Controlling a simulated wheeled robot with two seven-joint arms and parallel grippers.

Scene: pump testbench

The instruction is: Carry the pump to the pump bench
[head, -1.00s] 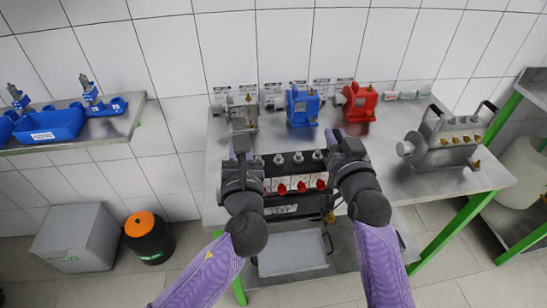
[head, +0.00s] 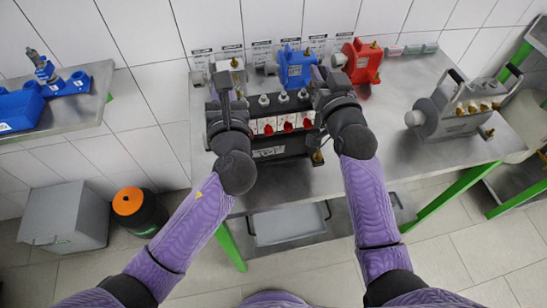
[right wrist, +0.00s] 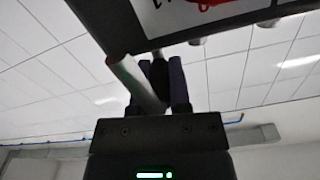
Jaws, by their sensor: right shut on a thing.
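The pump (head: 268,148) is a dark box with several red knobs and silver fittings along its top, upright between my two grippers in the head view. It is over the left part of the metal bench (head: 395,172); whether it touches the top I cannot tell. My right gripper (head: 324,84) is shut on the handle (right wrist: 135,82) at the pump's right end; the right wrist view shows that rod between the fingers, with the pump's dark body (right wrist: 228,22) above. My left gripper (head: 223,92) is at the pump's left end, closed around its handle, which is mostly hidden.
A grey pump (head: 226,68), a blue pump (head: 296,68) and a red pump (head: 362,62) stand along the bench's back. A silver unit with black handles (head: 460,110) stands at the right. A grey box (head: 65,222) and an orange-topped bin (head: 140,210) are on the floor.

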